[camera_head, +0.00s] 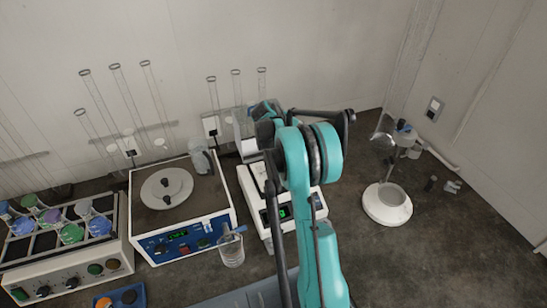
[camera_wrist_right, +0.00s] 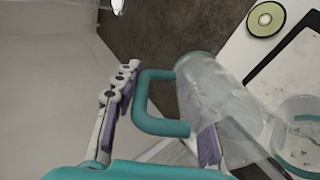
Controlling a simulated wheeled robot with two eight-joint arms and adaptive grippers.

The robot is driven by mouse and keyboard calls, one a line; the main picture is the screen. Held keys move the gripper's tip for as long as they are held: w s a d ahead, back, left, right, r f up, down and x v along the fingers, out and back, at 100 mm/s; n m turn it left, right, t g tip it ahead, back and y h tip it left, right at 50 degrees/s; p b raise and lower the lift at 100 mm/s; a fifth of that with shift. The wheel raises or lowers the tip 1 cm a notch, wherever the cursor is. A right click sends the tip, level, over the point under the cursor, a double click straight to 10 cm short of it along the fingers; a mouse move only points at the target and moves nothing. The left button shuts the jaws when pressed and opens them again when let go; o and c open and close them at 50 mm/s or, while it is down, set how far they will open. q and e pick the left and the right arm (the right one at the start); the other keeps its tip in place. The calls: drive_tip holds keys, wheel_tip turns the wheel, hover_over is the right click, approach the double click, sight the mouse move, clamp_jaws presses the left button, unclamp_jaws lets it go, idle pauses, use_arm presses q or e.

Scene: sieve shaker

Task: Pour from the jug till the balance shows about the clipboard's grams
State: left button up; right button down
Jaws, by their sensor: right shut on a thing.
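The clear jug (camera_wrist_right: 205,95) with a teal handle (camera_wrist_right: 143,105) is in the right wrist view, tilted beside a clear round vessel (camera_wrist_right: 312,158) on the white balance (camera_wrist_right: 238,50). My right gripper (camera_wrist_right: 165,110) is shut on the jug's handle. In the head view my right arm covers the gripper and part of the balance (camera_head: 251,184). Its green display (camera_head: 284,212) is lit, but its digits are too small to read. Whether liquid is leaving the jug is not clear. I cannot make out a clipboard or its number. My left gripper is not in view.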

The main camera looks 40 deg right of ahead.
drive_tip(key=shift+a+r, duration=0.1)
drive_tip(key=shift+r, duration=0.15)
idle(0.3)
drive_tip(key=shift+h, duration=0.3)
drive_tip(key=shift+a+r, duration=0.1)
drive_tip(key=shift+r+h, duration=0.25)
drive_tip(key=shift+h, duration=0.05)
idle(0.7)
